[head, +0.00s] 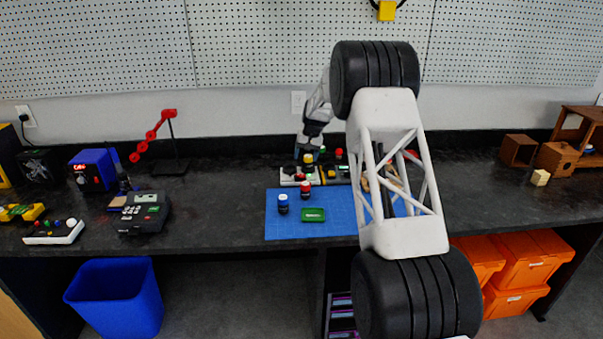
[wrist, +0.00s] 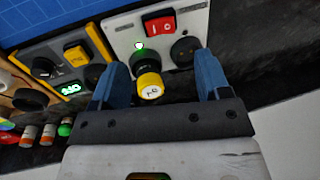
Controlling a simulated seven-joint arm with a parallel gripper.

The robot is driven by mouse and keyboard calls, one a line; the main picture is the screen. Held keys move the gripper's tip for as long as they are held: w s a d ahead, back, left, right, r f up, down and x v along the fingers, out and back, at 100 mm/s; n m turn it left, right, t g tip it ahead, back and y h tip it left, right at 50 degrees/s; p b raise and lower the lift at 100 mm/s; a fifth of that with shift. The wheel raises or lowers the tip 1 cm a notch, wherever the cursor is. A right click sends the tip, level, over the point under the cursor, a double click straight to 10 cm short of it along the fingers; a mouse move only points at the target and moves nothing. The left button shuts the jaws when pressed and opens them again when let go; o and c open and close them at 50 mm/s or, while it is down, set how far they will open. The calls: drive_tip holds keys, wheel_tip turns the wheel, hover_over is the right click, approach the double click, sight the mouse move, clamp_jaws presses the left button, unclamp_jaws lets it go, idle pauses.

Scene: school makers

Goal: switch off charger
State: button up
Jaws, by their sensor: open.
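A white panel (wrist: 125,30) with a red rocker switch (wrist: 160,25) and a lit green light (wrist: 139,45) shows at the top of the wrist view; it looks like the charger, though no label confirms this. In the head view the white unit (head: 289,178) stands behind the blue mat. My gripper (wrist: 160,62) is open, its blue fingers pointing toward the panel. A yellow-capped round piece (wrist: 150,86) shows between the fingers, with nothing visibly gripped. In the head view my gripper (head: 311,149) is above the back of the unit, partly hidden.
A yellow-edged box (wrist: 70,60) with a black knob and green display stands beside the panel. Several small bottles or jars (wrist: 38,133) are near it. The blue mat (head: 340,212) holds two small bottles and a green item (head: 313,215). A pegboard wall (head: 250,45) rises behind.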

sight(301, 176)
drive_tip(key=shift+w+f, duration=0.3)
drive_tip(key=shift+a+f, duration=0.1)
drive_tip(key=shift+f, duration=0.05)
drive_tip(key=shift+x, duration=3.8)
